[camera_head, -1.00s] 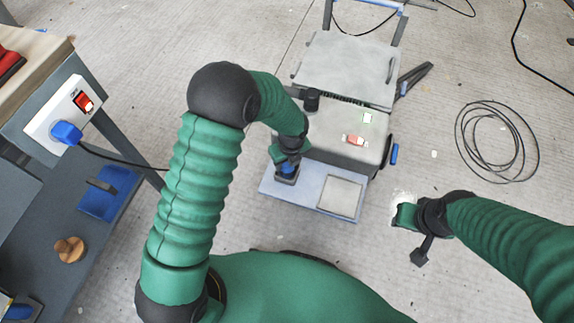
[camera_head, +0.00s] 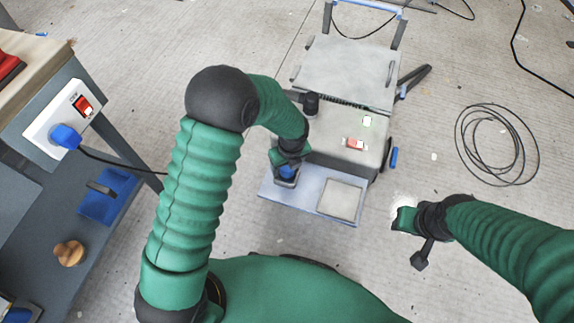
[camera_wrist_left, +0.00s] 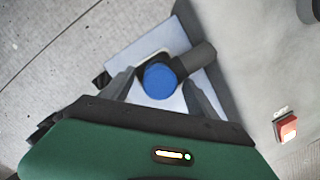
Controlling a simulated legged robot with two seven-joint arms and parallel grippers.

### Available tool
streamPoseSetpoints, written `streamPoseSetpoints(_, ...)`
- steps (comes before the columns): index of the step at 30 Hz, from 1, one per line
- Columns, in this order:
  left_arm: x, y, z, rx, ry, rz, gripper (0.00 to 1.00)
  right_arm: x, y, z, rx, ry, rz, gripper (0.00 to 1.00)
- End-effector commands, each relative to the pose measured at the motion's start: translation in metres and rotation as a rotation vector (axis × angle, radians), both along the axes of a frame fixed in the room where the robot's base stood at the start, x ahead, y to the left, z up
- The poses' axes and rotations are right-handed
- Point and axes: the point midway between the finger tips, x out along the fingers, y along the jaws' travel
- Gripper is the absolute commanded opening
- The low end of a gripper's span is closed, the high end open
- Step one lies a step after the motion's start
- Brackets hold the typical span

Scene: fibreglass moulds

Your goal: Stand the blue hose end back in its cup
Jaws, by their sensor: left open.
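The blue hose end (camera_wrist_left: 160,81) shows as a round blue face in the left wrist view, with a dark grey hose piece (camera_wrist_left: 197,58) beside it. In the head view the blue part (camera_head: 288,172) sits at a small dark square-rimmed cup (camera_head: 285,182) on the pale tray. My left gripper (camera_wrist_left: 160,76) is open, with one finger on each side of the blue end. It also shows in the head view (camera_head: 289,160), just above the cup. Whether the fingers touch the hose end is unclear. My right gripper (camera_head: 405,217) is apart, over the floor at right; its jaws are unclear.
A bench with a socket box (camera_head: 62,118) is at left. A black cable coil (camera_head: 497,145) lies on the floor at right.

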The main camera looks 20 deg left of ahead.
Motion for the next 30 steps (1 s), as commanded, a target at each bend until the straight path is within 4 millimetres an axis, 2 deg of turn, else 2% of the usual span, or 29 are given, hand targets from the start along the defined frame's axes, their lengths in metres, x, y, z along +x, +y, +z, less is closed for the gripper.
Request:
streamPoseSetpoints(1,0.000,-0.001,0.019,-0.001,-0.003,0.000,0.68,0.000,0.000,0.012,0.000,0.000,0.000,0.36)
streamPoseSetpoints(3,-0.002,-0.003,0.039,-0.001,-0.005,0.000,0.68,0.000,0.000,0.022,0.000,0.000,0.000,0.36)
streamPoseSetpoints(9,-0.008,-0.008,0.087,0.000,-0.003,0.000,0.68,0.000,0.000,0.043,0.000,-0.001,0.000,0.36)
streamPoseSetpoints(14,-0.011,-0.010,0.105,0.000,-0.001,0.004,0.68,0.000,0.000,0.049,0.000,-0.001,0.000,0.36)
streamPoseSetpoints(17,-0.017,-0.006,0.114,-0.014,-0.015,0.112,0.68,0.000,0.000,0.049,0.000,0.000,0.000,0.36)
streamPoseSetpoints(20,-0.037,0.008,0.132,-0.069,-0.059,0.463,0.68,0.000,0.000,0.048,0.000,0.000,0.000,0.36)
streamPoseSetpoints(23,-0.070,0.026,0.154,-0.163,-0.118,1.002,0.68,0.000,0.000,0.048,0.000,0.000,0.000,0.36)
streamPoseSetpoints(24,-0.083,0.032,0.162,-0.207,-0.139,1.232,0.68,0.000,0.000,0.048,0.000,0.000,0.000,0.36)
streamPoseSetpoints(27,-0.114,0.044,0.175,-0.316,-0.174,1.752,0.68,0.000,0.000,0.048,0.000,0.000,0.000,0.36)
streamPoseSetpoints(30,-0.136,0.051,0.182,-0.399,-0.183,2.127,0.68,0.000,0.000,0.048,0.000,0.000,0.000,0.36)
